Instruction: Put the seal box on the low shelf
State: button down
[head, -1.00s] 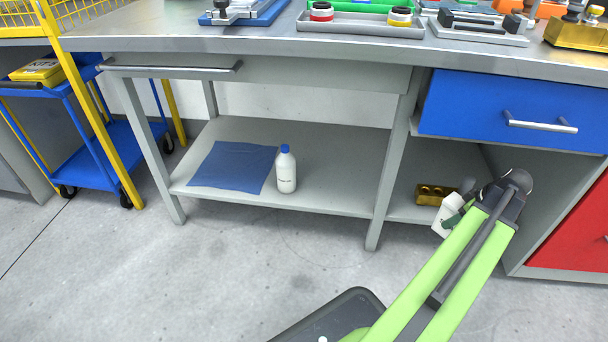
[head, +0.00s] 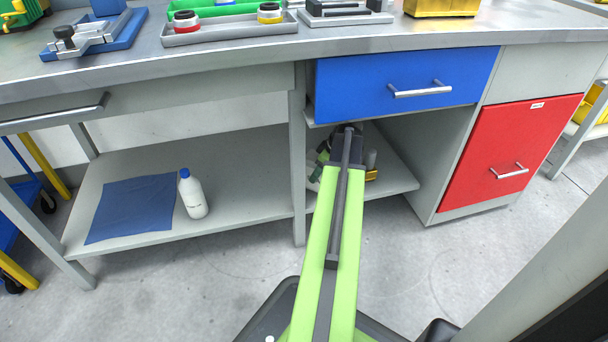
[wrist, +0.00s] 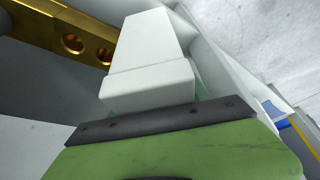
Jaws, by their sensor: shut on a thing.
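The seal box (wrist: 148,52) is a white block with a lid-like seam, seen close up and tilted in the wrist view. My gripper (wrist: 158,116) is shut on it; a green finger with a dark edge covers its lower part. In the head view my arm hides most of the gripper and box, at the opening below the blue drawer. The low shelf (head: 245,172) under the bench is grey, and its right part (head: 400,180) runs below that drawer. I cannot tell whether the box touches the shelf.
A brass block with holes (wrist: 75,38) lies near the box; part of it shows in the head view (head: 371,175). A blue cloth (head: 135,207) and a white bottle (head: 194,197) are on the left shelf. A bench leg (head: 298,190) and red cabinet (head: 510,155) flank the opening.

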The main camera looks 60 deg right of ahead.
aim_at(307, 166)
jog(key=w, duration=0.5)
jog(key=shift+a, duration=0.2)
notch_tip(307, 166, down, 4)
jog(key=b, duration=0.4)
jog(key=shift+s, duration=0.1)
jog(key=shift+r, duration=0.25)
jog(key=shift+f, duration=0.15)
jog(key=c, duration=0.5)
grip_release()
